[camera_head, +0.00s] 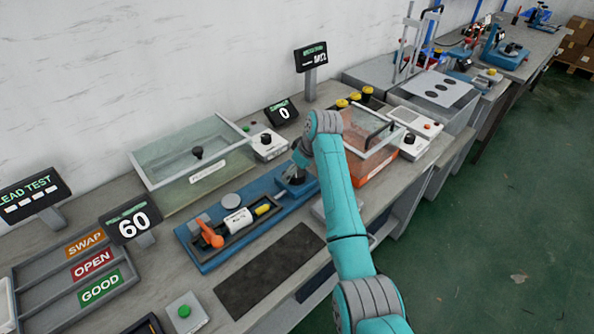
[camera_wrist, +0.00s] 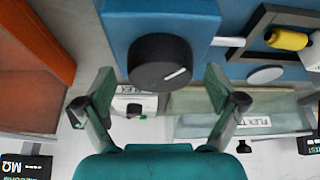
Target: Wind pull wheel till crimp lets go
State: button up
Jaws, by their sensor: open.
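The pull wheel is a black round knob (camera_wrist: 160,62) with a white mark, on the end of the blue pull rig. In the wrist view my gripper (camera_wrist: 159,80) is open, one finger on each side of the knob's near edge, with gaps showing. In the head view my gripper (camera_head: 298,165) is over the right end of the blue rig (camera_head: 203,262) and partly hides the knob.
A clear-lidded box (camera_head: 190,165) is behind, an orange box (camera_head: 375,170) to the right. A dark mat (camera_head: 270,270) lies bare in front. Sorting trays (camera_head: 75,268) are at left.

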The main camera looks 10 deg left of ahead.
jog(key=c, duration=1.2)
jog(key=shift+s+a+f+m+t+h, duration=0.1)
jog(key=shift+m+t+h, duration=0.3)
jog(key=shift+m, duration=1.05)
jog(key=shift+m+t+h, duration=0.2)
jog(key=shift+m+h, duration=0.3)
jog(key=shift+m, duration=0.95)
jog(key=o, duration=1.2)
